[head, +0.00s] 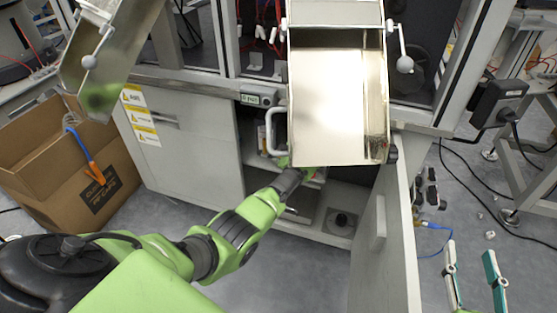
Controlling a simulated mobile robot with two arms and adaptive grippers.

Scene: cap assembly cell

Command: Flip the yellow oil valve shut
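I cannot make out the yellow oil valve in the head view. My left arm reaches from the lower left into the open cabinet (250,178), under the metal chute. Its wrist end goes behind the chute's lower edge, so the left gripper is hidden. My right gripper (470,249) is at the lower right, with its two fingers wide apart and nothing between them. It is outside the cabinet, to the right of the open door.
A shiny metal chute (328,95) overhangs the cabinet opening. The cabinet door (372,265) stands open on the right. A second chute (125,35) and a cardboard box (105,200) are at left. Cables lie on the floor at right.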

